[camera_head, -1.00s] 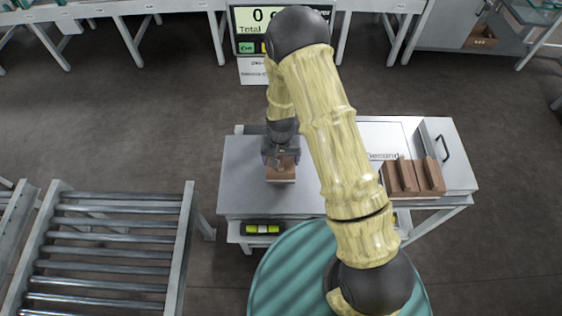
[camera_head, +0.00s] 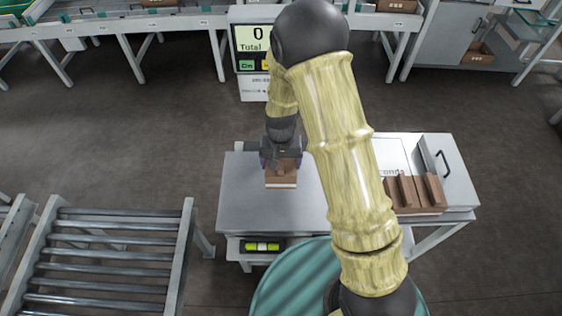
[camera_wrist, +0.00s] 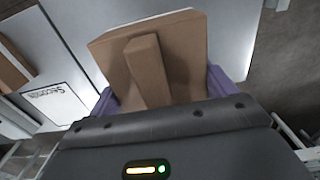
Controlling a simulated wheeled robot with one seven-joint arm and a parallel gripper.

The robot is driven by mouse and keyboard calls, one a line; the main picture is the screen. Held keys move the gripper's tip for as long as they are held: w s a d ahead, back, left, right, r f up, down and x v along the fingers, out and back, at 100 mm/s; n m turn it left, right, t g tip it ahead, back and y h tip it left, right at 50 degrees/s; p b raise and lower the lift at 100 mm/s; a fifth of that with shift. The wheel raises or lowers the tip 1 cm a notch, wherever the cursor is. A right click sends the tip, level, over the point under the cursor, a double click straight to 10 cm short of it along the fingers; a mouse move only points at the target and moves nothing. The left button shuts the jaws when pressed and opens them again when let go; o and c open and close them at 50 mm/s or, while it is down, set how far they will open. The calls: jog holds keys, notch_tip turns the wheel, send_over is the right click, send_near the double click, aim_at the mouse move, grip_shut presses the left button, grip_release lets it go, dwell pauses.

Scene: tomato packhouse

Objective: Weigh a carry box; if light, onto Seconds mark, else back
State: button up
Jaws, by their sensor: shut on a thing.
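My gripper (camera_head: 281,158) is shut on a brown carry box (camera_head: 281,179) over the left part of the metal bench. In the wrist view the carry box (camera_wrist: 185,52) sits between the purple fingers, with its raised handle bar toward me. I cannot tell whether its base touches the bench top. The scale display (camera_head: 256,38) behind the bench reads 0, partly covered by my arm. The white Seconds mark (camera_head: 392,152) lies on the right part of the bench; it also shows in the wrist view (camera_wrist: 52,100).
More brown carry boxes (camera_head: 415,192) stand side by side at the bench's right front, near the Seconds mark. A drawer unit with a black handle (camera_head: 443,160) is at the right end. A roller conveyor (camera_head: 105,262) stands at the left. The bench top (camera_head: 245,205) left of the held box is clear.

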jog(key=shift+d, duration=0.1)
jog(key=d+f, duration=0.2)
jog(key=d, duration=0.4)
jog(key=w+d+f, duration=0.1)
jog(key=d+f, duration=0.2)
jog(key=d, duration=0.4)
jog(key=w+d+f, duration=0.1)
jog(key=d+f, duration=0.2)
jog(key=d, duration=0.4)
jog(key=shift+w+d, duration=0.2)
jog(key=shift+f, duration=0.1)
